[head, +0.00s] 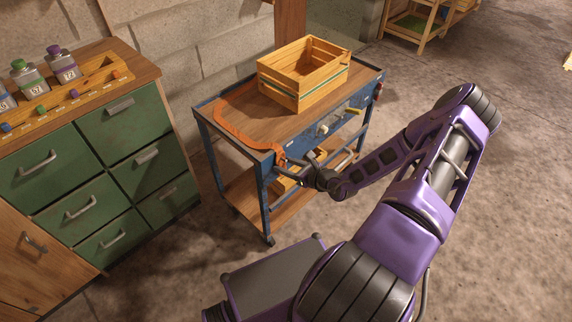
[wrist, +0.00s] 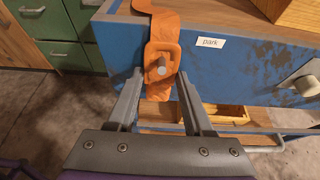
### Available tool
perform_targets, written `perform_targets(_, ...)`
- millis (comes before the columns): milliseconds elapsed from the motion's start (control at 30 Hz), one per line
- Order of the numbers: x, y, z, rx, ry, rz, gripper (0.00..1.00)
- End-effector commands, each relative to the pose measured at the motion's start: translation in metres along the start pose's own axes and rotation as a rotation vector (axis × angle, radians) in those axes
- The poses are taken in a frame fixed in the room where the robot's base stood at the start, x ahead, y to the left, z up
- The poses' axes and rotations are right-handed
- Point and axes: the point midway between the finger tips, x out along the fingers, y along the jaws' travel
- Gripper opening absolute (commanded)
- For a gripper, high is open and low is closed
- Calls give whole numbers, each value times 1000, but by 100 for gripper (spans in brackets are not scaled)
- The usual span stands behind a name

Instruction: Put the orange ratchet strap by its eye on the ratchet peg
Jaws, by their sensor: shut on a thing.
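The orange ratchet strap (head: 245,136) lies in a curve on the wooden top of the blue cart, and its end hangs over the cart's edge. In the wrist view its squarish orange eye (wrist: 152,52) hangs against the blue side. A grey round peg end (wrist: 161,71) shows in the eye's opening, beside a label reading "park" (wrist: 210,43). My gripper (wrist: 160,78) has one finger at each side of the eye and is shut on it; in the head view my gripper (head: 283,161) is at the cart's near corner. I cannot tell which fitting is the ratchet peg.
A wooden crate (head: 320,91) stands on the cart top, close to the strap. A pale fitting (head: 322,129) and a yellow handle (head: 353,111) are on the cart's side. A green drawer cabinet (head: 115,175) with bottles stands left. Open floor lies right.

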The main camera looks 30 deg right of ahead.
Motion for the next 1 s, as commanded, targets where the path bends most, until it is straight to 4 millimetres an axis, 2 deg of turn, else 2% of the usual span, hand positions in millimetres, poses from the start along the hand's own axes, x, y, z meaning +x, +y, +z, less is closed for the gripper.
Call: perform_targets(1000, -28, 0, -6, -1, -1, 0, 0)
